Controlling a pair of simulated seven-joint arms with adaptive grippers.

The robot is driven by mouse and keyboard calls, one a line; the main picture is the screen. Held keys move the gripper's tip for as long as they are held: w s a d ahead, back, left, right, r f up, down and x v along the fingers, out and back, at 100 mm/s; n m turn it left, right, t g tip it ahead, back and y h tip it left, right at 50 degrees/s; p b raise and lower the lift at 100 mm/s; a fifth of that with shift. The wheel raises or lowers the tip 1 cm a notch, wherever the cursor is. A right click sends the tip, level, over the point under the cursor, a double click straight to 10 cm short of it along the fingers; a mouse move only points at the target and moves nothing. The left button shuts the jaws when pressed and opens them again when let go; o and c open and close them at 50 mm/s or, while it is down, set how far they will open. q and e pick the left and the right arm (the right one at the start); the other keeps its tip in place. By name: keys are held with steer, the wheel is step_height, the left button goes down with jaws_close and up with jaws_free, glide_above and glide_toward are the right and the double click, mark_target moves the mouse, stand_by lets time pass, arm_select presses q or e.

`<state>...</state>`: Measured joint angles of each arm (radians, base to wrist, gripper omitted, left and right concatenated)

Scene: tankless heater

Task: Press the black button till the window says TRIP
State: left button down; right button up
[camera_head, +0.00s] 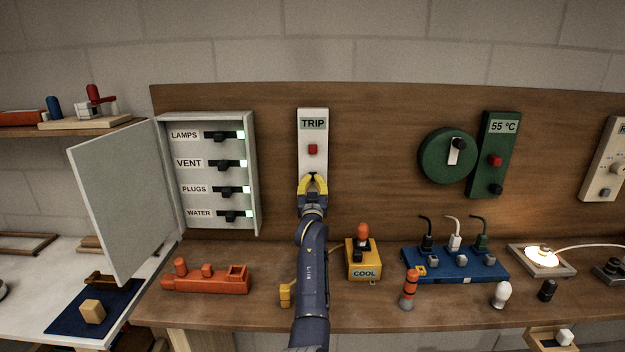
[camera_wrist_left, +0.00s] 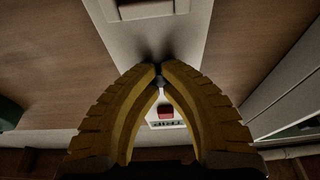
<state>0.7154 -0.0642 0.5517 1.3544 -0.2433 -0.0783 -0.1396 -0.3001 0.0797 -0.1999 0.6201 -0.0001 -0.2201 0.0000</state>
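A tall white panel (camera_head: 301,130) is mounted on the brown backboard. Its window (camera_head: 313,124) reads TRIP, and a red button (camera_head: 313,149) sits below it. My left gripper (camera_head: 313,177) is at the lower part of this panel, with its yellow fingertips close together and up against or very near its face. The black button is hidden behind the fingers in the head view. In the left wrist view the closed fingertips (camera_wrist_left: 160,72) meet at a dark spot on the panel, and the red button (camera_wrist_left: 165,112) shows between the fingers. My right gripper is not in view.
An open breaker box (camera_head: 251,175) with several labelled switches is left of the panel. A green dial (camera_head: 435,160) and a green 55 °C panel (camera_head: 491,142) are to the right. A yellow COOL box (camera_head: 363,274) and an orange toy boat (camera_head: 205,284) stand on the bench below.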

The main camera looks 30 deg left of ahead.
arm_select(q)
steer(key=s+d, duration=0.3)
steer(key=s, duration=0.2)
stand_by(0.4)
steer(key=shift+d, duration=0.1)
